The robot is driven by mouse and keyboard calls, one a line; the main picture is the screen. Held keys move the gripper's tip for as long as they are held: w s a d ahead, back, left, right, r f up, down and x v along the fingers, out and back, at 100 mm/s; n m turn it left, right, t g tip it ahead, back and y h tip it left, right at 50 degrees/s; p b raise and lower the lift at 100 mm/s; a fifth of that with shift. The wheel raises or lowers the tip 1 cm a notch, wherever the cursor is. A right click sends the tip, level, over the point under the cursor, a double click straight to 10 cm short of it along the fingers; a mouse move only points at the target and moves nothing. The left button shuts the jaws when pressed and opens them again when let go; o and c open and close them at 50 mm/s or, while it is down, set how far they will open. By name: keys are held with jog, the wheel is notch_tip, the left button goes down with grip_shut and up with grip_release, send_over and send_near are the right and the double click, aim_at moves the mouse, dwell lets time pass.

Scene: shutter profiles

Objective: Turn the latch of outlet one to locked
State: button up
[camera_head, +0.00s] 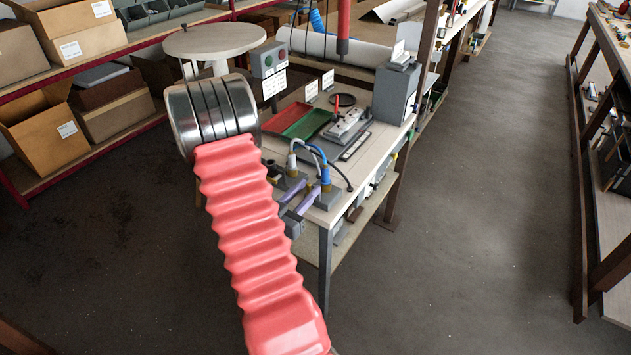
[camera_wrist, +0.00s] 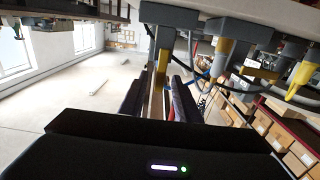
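In the head view, grey outlet blocks (camera_head: 326,197) sit at the near edge of the workbench (camera_head: 375,150). A blue plug (camera_head: 325,178) and a whitish plug (camera_head: 292,162) stand on them, and purple lever-like parts (camera_head: 308,200) reach toward the edge. My arm hides part of this area, and my gripper is hidden there. In the wrist view, my gripper (camera_wrist: 160,102) has two dark fingers apart. A yellow lever-like part (camera_wrist: 163,66) under a grey block (camera_wrist: 168,15) shows in line with the gap; contact is unclear. I cannot tell which outlet is one, nor its latch position.
Red and green trays (camera_head: 305,121), a grey device (camera_head: 395,90) and a box with buttons (camera_head: 268,60) stand on or beside the bench. Cables loop near the plugs. Shelves with cardboard boxes (camera_head: 50,130) stand at the left. The floor (camera_head: 470,220) right of the bench is clear.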

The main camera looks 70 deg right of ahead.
jog(key=shift+s+d, duration=0.2)
jog(key=shift+d, duration=1.2)
jog(key=shift+s+d, duration=0.2)
jog(key=shift+d, duration=1.15)
jog(key=shift+c, duration=0.2)
grip_shut()
jog(key=shift+a, duration=0.25)
jog(key=shift+d, duration=0.2)
